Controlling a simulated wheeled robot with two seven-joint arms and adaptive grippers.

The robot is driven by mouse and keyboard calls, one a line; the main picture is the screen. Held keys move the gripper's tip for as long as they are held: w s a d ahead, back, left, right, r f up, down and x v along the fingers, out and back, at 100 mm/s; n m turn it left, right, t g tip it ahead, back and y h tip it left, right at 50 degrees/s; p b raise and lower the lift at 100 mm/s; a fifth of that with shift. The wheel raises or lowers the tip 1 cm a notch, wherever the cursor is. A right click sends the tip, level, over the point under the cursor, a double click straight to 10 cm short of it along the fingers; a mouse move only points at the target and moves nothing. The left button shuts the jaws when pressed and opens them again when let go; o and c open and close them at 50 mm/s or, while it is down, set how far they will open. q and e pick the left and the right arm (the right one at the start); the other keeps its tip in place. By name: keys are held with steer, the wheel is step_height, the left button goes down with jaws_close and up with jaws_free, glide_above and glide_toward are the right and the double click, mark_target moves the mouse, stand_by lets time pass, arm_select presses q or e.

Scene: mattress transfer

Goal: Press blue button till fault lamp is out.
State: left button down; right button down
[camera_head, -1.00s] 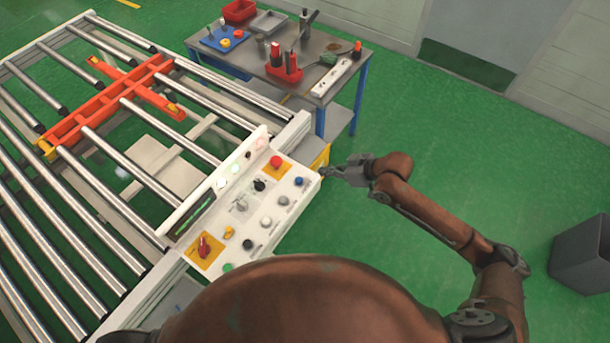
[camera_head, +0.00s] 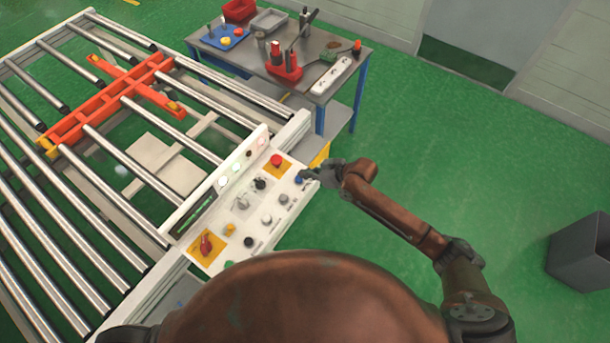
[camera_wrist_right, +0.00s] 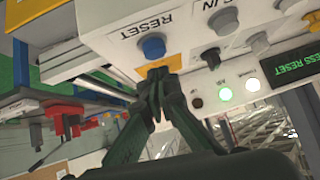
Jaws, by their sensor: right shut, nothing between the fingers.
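The blue button (camera_head: 298,180) sits at the right edge of the white control panel (camera_head: 222,262). In the right wrist view the blue button (camera_wrist_right: 153,47) is beside the word RESET. My right gripper (camera_head: 307,175) is shut and empty, with its tips right by the button; in the wrist view the tips (camera_wrist_right: 157,75) appear just below it, and I cannot tell whether they touch. My left gripper is out of view.
A red mushroom button (camera_head: 277,160), a black knob (camera_head: 260,184) and several grey buttons lie near the blue one. The display (camera_wrist_right: 292,63) partly reads "ESS RESET". A roller conveyor (camera_head: 110,180) lies left, a tool table (camera_head: 345,52) behind.

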mark_target(302, 180)
steer(key=shift+a+f, duration=0.1)
steer(key=shift+f, duration=0.85)
step_height(302, 180, down, 2)
steer(key=shift+f+b, duration=0.1)
steer(key=shift+b, duration=0.3)
steer(key=shift+s, duration=0.1)
steer(key=shift+r, duration=0.2)
